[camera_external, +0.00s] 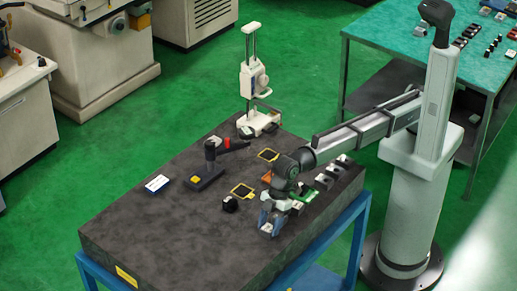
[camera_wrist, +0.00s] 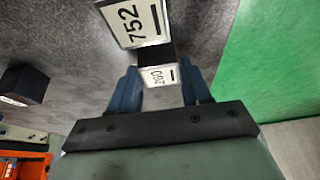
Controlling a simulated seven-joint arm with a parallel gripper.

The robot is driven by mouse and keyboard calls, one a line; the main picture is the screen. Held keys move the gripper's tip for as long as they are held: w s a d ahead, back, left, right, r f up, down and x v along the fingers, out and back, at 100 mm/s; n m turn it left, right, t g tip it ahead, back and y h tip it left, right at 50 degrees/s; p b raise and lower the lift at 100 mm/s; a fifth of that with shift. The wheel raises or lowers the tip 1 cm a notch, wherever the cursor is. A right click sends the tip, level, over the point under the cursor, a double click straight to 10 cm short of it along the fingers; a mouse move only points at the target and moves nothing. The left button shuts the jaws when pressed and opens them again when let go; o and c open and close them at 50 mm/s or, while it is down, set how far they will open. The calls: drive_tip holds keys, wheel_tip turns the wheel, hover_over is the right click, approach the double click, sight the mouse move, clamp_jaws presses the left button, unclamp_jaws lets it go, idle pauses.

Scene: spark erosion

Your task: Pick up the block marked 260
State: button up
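In the wrist view, a small block marked 260 (camera_wrist: 158,77) has a white face with the digits upside down, and a dark side shows above it. It lies between the two blue fingers of my gripper (camera_wrist: 160,90), which stand apart with a visible gap on the right. The left finger is close to the block; contact there cannot be told. In the external view, my gripper (camera_external: 269,221) is low over the near right part of the dark table, and its fingers partly hide what is between them.
A larger white face marked 752 (camera_wrist: 133,22) is just beyond the 260 block. A dark block (camera_wrist: 25,83) sits to the left, also seen in the external view (camera_external: 230,203). The dark table (camera_external: 150,225) has clear room at the front left. A white stand (camera_external: 252,85) is at the back.

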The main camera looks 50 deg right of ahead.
clamp_jaws()
idle(0.3)
